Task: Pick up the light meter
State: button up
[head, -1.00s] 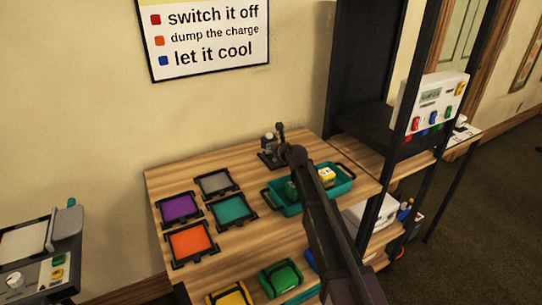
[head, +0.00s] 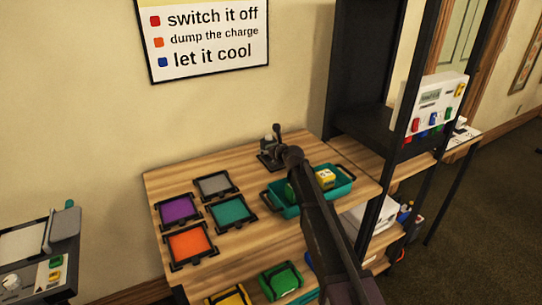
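I cannot pick out the light meter for certain. A small yellow and white item (head: 326,177) lies in a teal tray (head: 345,193) on the wooden table, right beside my arm in the picture. A green item (head: 290,191) shows in the tray's left part. A small dark piece with a pale rounded top (head: 268,142) is at the table's back, just left of the far end of my arm. My dark arm reaches over the table and hides part of the tray. I cannot make out my gripper's fingers or whether they hold anything.
Purple (head: 178,209), grey (head: 214,185), teal (head: 231,211) and orange (head: 189,243) framed pads lie on the table's left. A green case (head: 281,281) and a yellow case (head: 229,296) sit lower in front. A dark rack post (head: 381,215) rises at right.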

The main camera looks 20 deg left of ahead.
jog(key=shift+c, duration=1.2)
jog(key=shift+r, duration=0.15)
notch_tip(320, 180, up, 10)
jog(key=p, duration=1)
jog(key=shift+f, duration=0.2)
